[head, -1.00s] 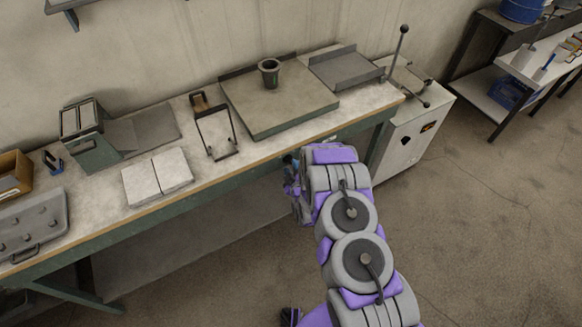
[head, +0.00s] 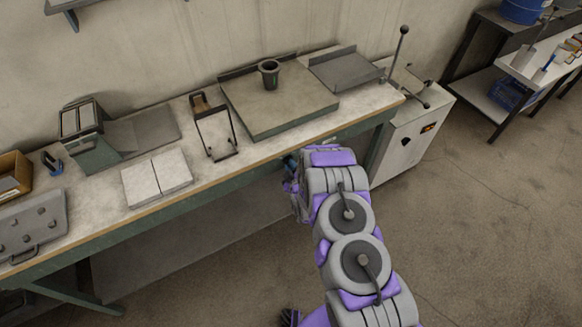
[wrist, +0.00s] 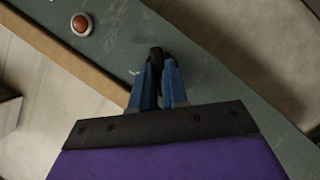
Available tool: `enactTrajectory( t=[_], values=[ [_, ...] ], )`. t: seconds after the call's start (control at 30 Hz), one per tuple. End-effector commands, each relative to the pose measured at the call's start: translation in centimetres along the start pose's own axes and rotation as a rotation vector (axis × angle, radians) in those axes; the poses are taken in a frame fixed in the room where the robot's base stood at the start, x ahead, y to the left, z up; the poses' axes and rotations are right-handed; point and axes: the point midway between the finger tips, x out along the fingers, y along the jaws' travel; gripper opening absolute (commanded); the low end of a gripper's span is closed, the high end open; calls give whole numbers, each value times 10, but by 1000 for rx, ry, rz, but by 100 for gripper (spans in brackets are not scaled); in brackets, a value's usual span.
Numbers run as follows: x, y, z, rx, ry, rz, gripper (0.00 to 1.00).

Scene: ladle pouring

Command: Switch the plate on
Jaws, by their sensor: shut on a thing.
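The plate (head: 300,105) is a thick, flat grey-green slab at the back of the bench, with a dark cup (head: 269,72) standing on it. A small green spot shows low on the cup. My gripper (wrist: 157,62) is at the bench's green front apron (wrist: 205,65), below the plate. Its blue fingers are shut on a small black knob (wrist: 155,53) on the apron. A round orange-red button (wrist: 82,25) sits on the apron, up and left of the fingers and apart from them. In the head view my arm mostly hides the gripper.
On the bench are a wire-framed stand (head: 215,130), two pale slabs (head: 157,178), a grey-green box (head: 85,140) and a grey tray (head: 345,66). A white cabinet (head: 402,140) with an upright lever (head: 400,45) stands at the right end.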

Motion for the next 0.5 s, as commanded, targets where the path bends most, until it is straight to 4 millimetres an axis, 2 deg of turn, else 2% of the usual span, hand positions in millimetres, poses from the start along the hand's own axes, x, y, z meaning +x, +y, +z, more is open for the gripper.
enactTrajectory(
  t=[0.5],
  values=[
    [0,-1,0,53,-1,-27,0]
  ],
)
